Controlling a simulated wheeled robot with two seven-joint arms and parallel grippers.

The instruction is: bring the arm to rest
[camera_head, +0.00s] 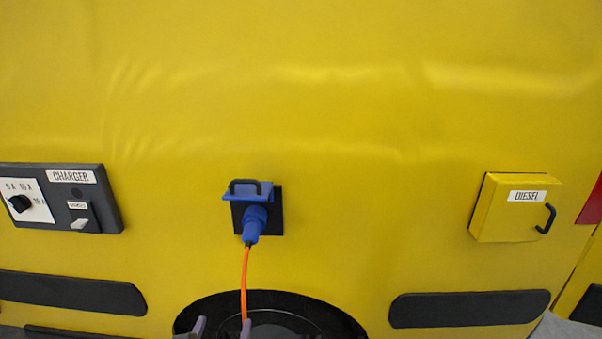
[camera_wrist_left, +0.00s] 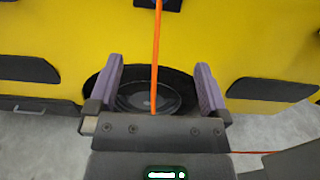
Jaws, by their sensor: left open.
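My left gripper (camera_head: 223,328) shows at the bottom edge of the head view as two purplish fingertips, set apart. In the left wrist view my left gripper (camera_wrist_left: 160,82) is open, with nothing clamped between its fingers. An orange cable (camera_wrist_left: 156,50) runs down between the fingers in that picture; its depth relative to them is hard to tell. A blue plug (camera_head: 254,224) sits in the blue-lidded socket (camera_head: 247,190) on the yellow vehicle side, above the gripper. The orange cable also hangs from the plug in the head view (camera_head: 244,280). My right gripper is not in view.
The yellow panel (camera_head: 340,150) fills the view. A black charger panel (camera_head: 100,205) is at left and a yellow diesel flap (camera_head: 500,222) at right. Dark bumper strips (camera_head: 470,308) and a wheel (camera_head: 285,325) lie below. Grey floor (camera_wrist_left: 270,130) shows in the wrist view.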

